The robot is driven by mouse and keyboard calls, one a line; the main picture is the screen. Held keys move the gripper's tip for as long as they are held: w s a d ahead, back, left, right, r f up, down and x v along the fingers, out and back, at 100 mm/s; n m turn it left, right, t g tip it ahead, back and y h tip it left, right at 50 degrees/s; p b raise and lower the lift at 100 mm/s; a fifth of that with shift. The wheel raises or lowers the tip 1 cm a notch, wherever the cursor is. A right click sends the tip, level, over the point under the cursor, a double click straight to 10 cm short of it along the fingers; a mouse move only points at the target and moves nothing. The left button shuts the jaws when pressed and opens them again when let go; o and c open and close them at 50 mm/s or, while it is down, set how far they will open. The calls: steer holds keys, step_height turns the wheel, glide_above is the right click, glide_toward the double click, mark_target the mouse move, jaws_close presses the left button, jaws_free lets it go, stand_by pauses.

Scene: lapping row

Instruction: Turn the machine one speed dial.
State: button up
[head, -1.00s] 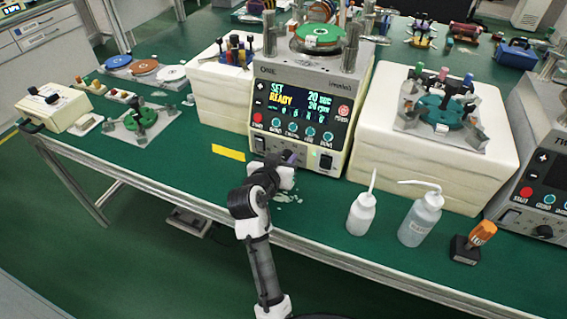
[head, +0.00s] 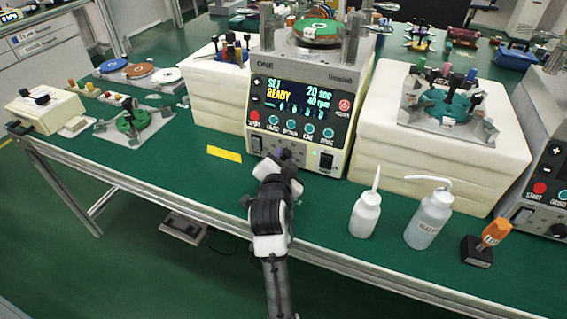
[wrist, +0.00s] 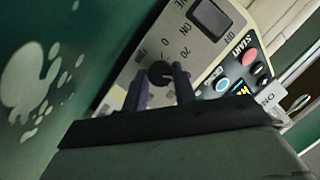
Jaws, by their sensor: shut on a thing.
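Machine one (head: 300,75) is a cream lapping machine marked ONE, with a dark display reading SET, READY, 20 sec and 40 rpm. In the wrist view its speed dial (wrist: 159,72), a small black knob on the front panel, sits between my two purple-grey fingers. My gripper (wrist: 160,88) is shut on the dial. In the head view my gripper (head: 285,155) reaches the machine's lower front, and my arm and wrist hide the dial there. A black rocker switch (wrist: 210,17) shows beside the dial in the wrist view.
A squat bottle (head: 365,215), a wash bottle (head: 428,220) and an orange-handled tool (head: 495,232) stand at the right front of the green bench. A yellow strip (head: 224,154) lies left of my gripper. Cream blocks (head: 435,145) flank the machine.

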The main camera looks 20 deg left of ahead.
steer(key=shift+m, duration=0.3)
stand_by(0.4)
steer(key=o, duration=0.7)
steer(key=shift+s, duration=0.15)
